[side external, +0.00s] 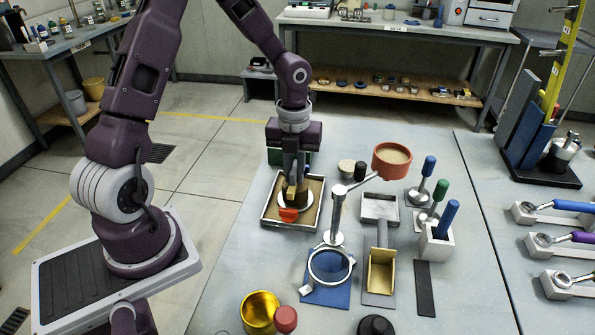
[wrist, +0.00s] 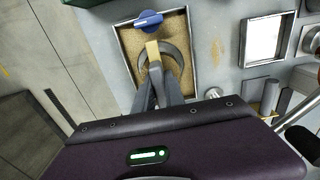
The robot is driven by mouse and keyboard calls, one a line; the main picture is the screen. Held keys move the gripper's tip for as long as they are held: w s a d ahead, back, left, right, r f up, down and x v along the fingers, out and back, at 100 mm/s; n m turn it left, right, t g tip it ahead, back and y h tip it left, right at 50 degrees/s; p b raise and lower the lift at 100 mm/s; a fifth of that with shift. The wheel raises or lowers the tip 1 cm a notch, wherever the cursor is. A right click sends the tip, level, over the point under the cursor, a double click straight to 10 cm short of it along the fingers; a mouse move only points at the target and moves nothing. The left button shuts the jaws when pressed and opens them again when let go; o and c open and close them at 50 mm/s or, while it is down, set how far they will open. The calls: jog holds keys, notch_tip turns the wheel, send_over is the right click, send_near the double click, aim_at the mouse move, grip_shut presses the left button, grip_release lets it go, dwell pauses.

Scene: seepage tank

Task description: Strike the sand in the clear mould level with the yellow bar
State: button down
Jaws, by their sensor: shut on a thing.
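My gripper (side external: 293,178) points down over a sand tray (side external: 265,222) and is shut on the yellow bar (side external: 291,192). In the wrist view the fingers (wrist: 155,78) hold the bar (wrist: 152,50), which sticks out beyond them. A round pale grey rim (wrist: 175,58), apparently the mould, lies in the tray under the bar and the fingers. It shows as a pale disc in the side view (side external: 303,205). The bar is over its left part; whether it touches the sand, I cannot tell. My fingers hide part of the mould, and its sand level is unclear.
A clamp stand (side external: 338,215) with a red bowl (side external: 392,158) stands close to the right. A yellow cup (side external: 259,310) is in front. Table left of the tray is clear.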

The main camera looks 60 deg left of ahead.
jog(key=shift+s+a, duration=0.25)
jog(key=shift+s+a, duration=0.5)
dwell(0.5)
jog(key=shift+s+a, duration=0.45)
jog(key=shift+s+a, duration=0.15)
dwell(0.3)
jog(key=shift+r, duration=2.3)
